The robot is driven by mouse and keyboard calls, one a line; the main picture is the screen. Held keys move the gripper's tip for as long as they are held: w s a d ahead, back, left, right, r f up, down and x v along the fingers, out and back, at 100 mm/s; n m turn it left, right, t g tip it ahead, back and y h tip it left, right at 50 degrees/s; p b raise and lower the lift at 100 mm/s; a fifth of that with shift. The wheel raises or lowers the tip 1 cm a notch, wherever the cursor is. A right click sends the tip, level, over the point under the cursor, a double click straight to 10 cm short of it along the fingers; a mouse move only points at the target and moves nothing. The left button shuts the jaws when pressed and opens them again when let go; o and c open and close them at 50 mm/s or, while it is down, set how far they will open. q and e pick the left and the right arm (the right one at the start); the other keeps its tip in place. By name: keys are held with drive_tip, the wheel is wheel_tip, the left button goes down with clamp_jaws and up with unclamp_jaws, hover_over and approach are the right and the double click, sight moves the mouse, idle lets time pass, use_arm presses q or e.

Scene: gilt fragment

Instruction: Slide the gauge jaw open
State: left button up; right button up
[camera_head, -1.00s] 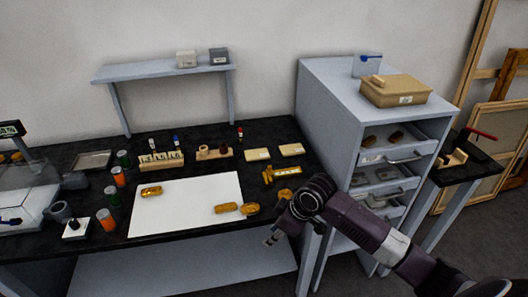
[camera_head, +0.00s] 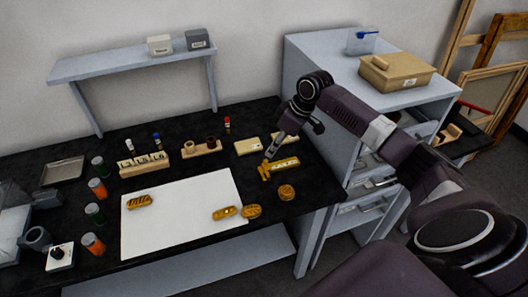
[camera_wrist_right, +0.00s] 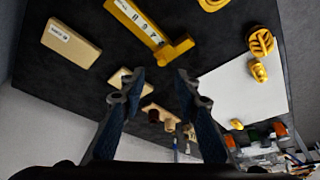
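The gauge (camera_head: 284,164) is a yellow bar with a white marked label and a yellow jaw piece at its left end. It lies on the black tabletop, right of the white sheet. It also shows at the top of the right wrist view (camera_wrist_right: 138,22). My right gripper (camera_head: 269,156) is just above the gauge's jaw end in the head view. In the right wrist view my right gripper (camera_wrist_right: 160,76) has its two fingers apart with nothing between them. I cannot tell how wide the jaw stands. My left gripper is not in view.
A white sheet (camera_head: 180,214) holds several gold fragments. Pale blocks (camera_head: 247,147) and a wooden holder (camera_head: 201,149) lie behind the gauge. A gold round piece (camera_head: 286,192) lies in front of it. A grey drawer cabinet (camera_head: 318,90) stands close on the right.

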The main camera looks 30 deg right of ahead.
sight(266, 160)
drive_tip(key=p+x, duration=0.1)
drive_tip(key=x, duration=0.5)
drive_tip(key=shift+f, duration=0.1)
drive_tip(key=shift+s, duration=0.25)
clamp_jaws()
